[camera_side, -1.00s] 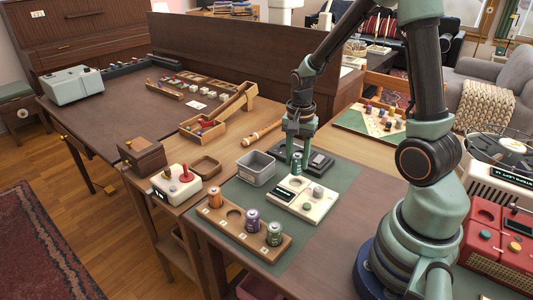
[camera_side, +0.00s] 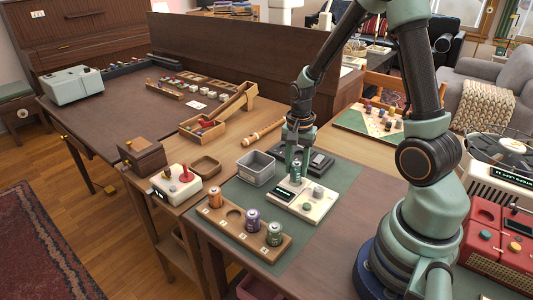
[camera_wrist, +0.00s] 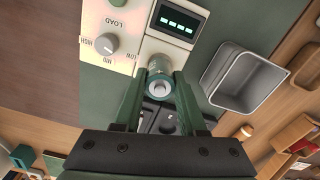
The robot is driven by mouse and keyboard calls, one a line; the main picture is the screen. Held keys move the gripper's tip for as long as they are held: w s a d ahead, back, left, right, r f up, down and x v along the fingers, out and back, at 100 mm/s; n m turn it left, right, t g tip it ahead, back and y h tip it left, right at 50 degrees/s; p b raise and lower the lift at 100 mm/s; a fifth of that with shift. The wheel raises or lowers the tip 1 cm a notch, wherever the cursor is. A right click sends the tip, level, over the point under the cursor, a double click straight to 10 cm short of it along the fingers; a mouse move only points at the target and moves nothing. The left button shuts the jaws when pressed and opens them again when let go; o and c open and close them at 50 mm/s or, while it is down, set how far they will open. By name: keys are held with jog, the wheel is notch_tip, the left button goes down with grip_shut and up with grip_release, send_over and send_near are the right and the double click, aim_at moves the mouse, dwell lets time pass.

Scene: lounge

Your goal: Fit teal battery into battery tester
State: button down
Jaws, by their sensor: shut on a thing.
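The teal battery (camera_side: 295,173) is upright in my gripper (camera_side: 297,152), at the far end of the cream battery tester (camera_side: 318,210). Its lower end covers the place of the tester's round well; I cannot tell whether it is inside or just above. In the wrist view the battery's pale ringed top (camera_wrist: 159,89) shows between the two green fingertips (camera_wrist: 158,82). My gripper is shut on it. The tester also shows in the wrist view (camera_wrist: 120,60), with a lit display (camera_wrist: 176,20) and a grey knob (camera_wrist: 105,43).
A wooden battery rack (camera_side: 232,229) holds orange, purple and green batteries and has an empty hole. A grey bin (camera_side: 256,168) stands left of the tester. A dark device (camera_side: 318,160) lies behind it.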

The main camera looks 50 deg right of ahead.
jog(key=shift+f, duration=0.85)
dwell(0.3)
jog(key=shift+c, duration=2)
grip_release()
jog(key=shift+r, duration=3.75)
